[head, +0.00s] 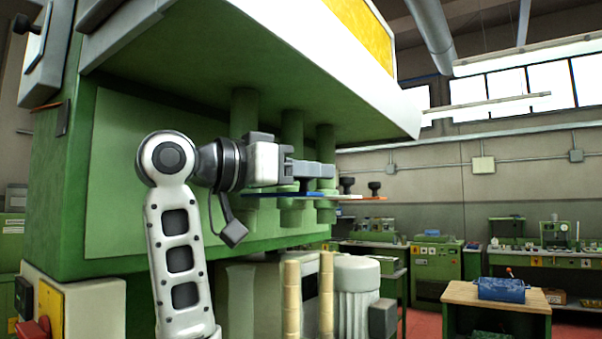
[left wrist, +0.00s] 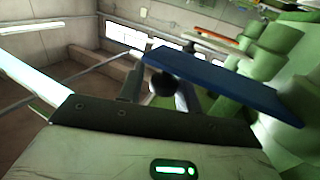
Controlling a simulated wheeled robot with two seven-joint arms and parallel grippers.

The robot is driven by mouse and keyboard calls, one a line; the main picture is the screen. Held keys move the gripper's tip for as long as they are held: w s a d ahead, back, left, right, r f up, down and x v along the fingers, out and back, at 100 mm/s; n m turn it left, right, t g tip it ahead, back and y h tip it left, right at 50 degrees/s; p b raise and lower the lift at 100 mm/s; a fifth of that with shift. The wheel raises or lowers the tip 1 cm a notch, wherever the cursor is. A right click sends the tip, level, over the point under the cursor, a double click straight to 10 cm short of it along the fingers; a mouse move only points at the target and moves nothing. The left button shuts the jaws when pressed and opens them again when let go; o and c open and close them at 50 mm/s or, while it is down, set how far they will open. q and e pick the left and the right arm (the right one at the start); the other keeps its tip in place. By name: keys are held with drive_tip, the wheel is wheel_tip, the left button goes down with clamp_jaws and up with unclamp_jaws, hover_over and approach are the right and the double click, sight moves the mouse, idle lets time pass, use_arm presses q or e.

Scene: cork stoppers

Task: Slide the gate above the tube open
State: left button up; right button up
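Three green tubes hang in a row under the machine's hood; the nearest tube (head: 245,115) is at the left. Thin coloured gates cross the tubes: a blue gate (head: 257,194), an orange gate (head: 318,196) and a pale one further back. My left gripper (head: 325,172) is at the blue gate, pointing right. In the left wrist view the blue gate (left wrist: 228,84) slants across the middle. Its round black knob (left wrist: 163,85) sits between my two fingers; whether they press on it is unclear. My right gripper is not in view.
Black knobs (head: 375,187) of the other gates stand just beyond my left gripper. The green hood (head: 270,60) overhangs close above the arm. Stacked corks (head: 292,300) and a grey motor (head: 356,290) stand below. A wooden-topped bench (head: 495,297) is at the lower right.

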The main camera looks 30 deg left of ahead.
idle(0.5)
